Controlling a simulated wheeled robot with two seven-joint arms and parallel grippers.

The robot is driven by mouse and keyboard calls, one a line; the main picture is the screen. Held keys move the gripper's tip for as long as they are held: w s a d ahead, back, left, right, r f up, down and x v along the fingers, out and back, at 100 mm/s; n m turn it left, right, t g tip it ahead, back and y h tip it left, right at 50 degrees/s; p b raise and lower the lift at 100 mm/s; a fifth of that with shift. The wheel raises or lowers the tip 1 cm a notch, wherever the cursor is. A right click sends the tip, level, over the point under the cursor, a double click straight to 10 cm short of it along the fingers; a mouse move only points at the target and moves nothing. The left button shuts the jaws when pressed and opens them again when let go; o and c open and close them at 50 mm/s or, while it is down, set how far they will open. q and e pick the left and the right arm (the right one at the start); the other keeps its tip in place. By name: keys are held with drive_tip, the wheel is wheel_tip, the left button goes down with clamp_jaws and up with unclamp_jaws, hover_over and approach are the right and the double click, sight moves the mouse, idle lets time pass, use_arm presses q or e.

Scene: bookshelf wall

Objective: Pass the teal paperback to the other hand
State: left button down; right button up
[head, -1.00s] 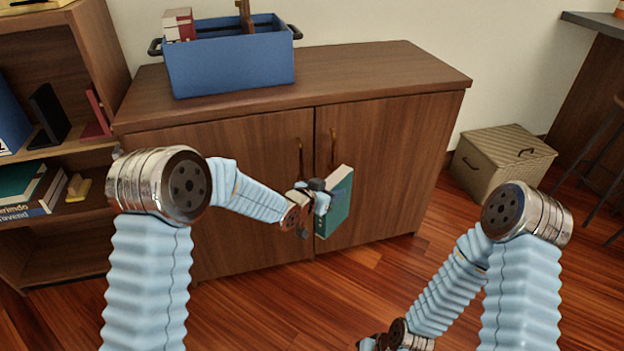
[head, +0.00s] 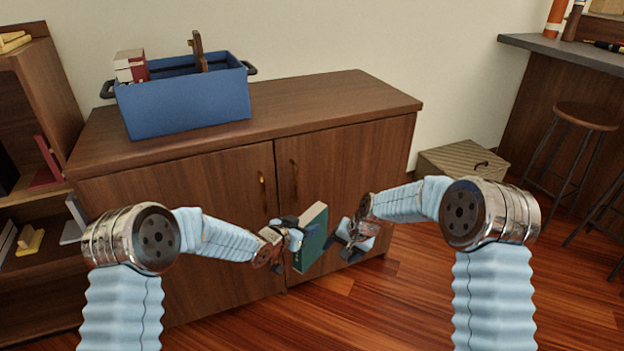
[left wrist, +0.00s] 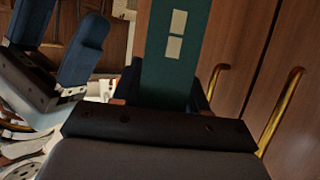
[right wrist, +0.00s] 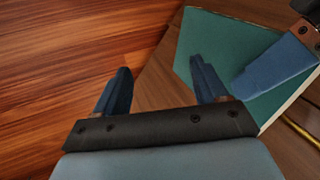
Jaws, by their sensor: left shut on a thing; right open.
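The teal paperback (head: 312,241) is upright in front of the cabinet doors, its pale page edge up and to the side. My left gripper (head: 293,236) is shut on it from the left. In the left wrist view the teal spine (left wrist: 176,50) with pale label patches stands beyond the gripper body. My right gripper (head: 346,237) is open and empty, just right of the book and apart from it in the head view. In the right wrist view its two blue fingers (right wrist: 160,88) are spread, with the teal cover (right wrist: 225,50) beyond the right finger and a blue finger of my left gripper on it.
A wooden cabinet (head: 345,150) stands behind, with a blue bin (head: 190,105) on top. A shelf (head: 40,110) is at left. A woven box (head: 460,162) and a stool (head: 585,116) are at right. The floor in front is clear.

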use_arm(q)
drive_tip(key=shift+r, duration=0.15)
use_arm(e)
drive_tip(key=w+a+r, duration=0.1)
drive_tip(key=w+r, duration=0.4)
drive_tip(key=r, duration=0.6)
drive_tip(key=m+g+h, duration=0.1)
drive_tip(key=m+h, duration=0.1)
drive_tip(key=h, duration=0.1)
approach(308, 215)
drive_tip(key=f, duration=0.5)
drive_tip(key=w+f, duration=0.1)
drive_tip(key=f, duration=0.1)
drive_tip(key=shift+w+a+f, duration=0.1)
drive_tip(key=shift+a+f, duration=0.15)
drive_tip(key=shift+f, duration=0.05)
drive_tip(key=shift+c, duration=0.3)
use_arm(q)
drive_tip(key=shift+d, duration=0.1)
use_arm(e)
clamp_jaws()
use_arm(q)
drive_tip(key=c, duration=0.5)
unclamp_jaws()
use_arm(e)
drive_tip(key=shift+r, duration=0.1)
